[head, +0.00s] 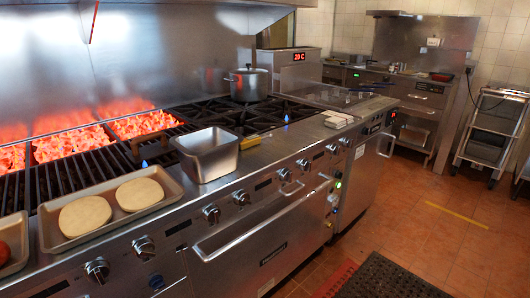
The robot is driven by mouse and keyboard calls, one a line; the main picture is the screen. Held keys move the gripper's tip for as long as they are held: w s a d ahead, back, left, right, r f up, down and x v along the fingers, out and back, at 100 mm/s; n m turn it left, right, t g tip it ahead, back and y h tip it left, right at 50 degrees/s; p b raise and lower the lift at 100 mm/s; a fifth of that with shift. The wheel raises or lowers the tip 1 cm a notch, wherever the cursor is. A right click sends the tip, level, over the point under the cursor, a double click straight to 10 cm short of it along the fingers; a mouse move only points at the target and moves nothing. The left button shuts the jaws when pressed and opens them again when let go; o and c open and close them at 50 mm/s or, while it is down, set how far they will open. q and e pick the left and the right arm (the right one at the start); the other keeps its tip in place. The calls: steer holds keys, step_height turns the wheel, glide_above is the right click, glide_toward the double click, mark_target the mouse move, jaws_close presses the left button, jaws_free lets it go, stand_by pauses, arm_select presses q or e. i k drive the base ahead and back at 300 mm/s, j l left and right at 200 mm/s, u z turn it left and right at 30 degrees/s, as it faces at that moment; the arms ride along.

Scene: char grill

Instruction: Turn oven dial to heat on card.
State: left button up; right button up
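The stainless range front carries a row of dark round dials with silver collars. One dial (97,269) is at the near left, with another dial (144,247) beside it. Farther along are a dial (211,213), a dial (241,198) and several smaller ones toward the right. The oven door (265,250) below is closed, with a long bar handle (260,227). A small white card-like piece (434,42) is on the far back panel; its writing is too small to read. A box at the back has a red digit display (299,56). Neither gripper is in view.
A tray (165,208) with two pale round patties, a metal pan (207,154) and a lidded pot (249,83) stand on the range top. Coals (70,143) glow behind the grates. A dark mat (390,280) lies on the tiled floor. A rack (490,135) stands right.

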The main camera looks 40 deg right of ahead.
mark_target(339, 174)
steer(key=z, duration=1.7)
